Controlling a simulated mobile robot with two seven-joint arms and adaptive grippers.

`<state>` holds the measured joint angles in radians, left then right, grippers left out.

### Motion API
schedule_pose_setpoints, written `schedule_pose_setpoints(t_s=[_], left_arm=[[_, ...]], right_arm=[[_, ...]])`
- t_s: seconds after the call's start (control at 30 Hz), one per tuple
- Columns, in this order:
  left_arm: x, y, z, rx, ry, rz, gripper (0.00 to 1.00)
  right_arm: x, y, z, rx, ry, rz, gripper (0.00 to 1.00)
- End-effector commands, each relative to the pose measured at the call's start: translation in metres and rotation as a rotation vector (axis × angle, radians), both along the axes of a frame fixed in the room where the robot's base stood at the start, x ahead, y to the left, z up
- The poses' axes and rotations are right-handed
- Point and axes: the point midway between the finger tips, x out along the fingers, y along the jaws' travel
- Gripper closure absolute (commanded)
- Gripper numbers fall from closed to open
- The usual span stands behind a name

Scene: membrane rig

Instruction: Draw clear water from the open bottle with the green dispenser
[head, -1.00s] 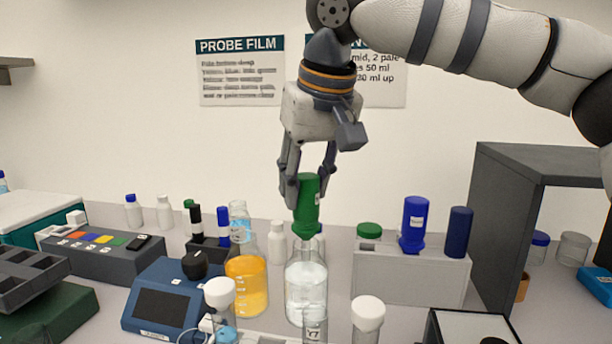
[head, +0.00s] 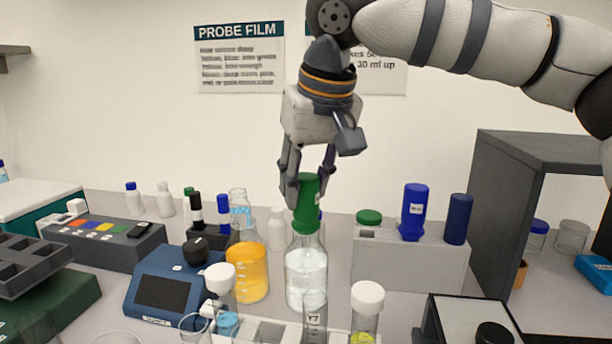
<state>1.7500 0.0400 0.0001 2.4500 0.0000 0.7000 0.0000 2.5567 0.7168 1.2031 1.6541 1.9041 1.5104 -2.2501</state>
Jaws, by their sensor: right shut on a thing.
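My right gripper (head: 307,182) is shut on the green dispenser (head: 306,203) and holds it upright, straight above the clear-water bottle (head: 306,275). The dispenser's lower end is at the bottle's mouth; I cannot tell how far it reaches inside. The bottle is open, clear glass, with clear liquid in its lower part, and stands on the bench. My left gripper is not in view.
A flask of orange liquid (head: 247,272) stands close left of the bottle. A grey holder (head: 405,264) to the right carries blue dispensers (head: 413,212). White-capped vials (head: 367,299) stand in front. A blue meter (head: 166,287) is at left.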

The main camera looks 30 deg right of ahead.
Motion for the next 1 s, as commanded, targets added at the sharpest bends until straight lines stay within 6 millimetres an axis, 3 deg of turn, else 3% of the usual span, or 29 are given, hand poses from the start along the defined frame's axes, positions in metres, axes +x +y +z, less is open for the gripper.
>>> schedule_pose_setpoints(t_s=[0.3,1.0], left_arm=[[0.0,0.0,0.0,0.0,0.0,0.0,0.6],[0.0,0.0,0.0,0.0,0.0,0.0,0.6]], right_arm=[[0.0,0.0,-0.01,-0.001,0.001,0.0,1.0],[0.001,0.0,0.001,-0.001,0.001,-0.002,1.0]])
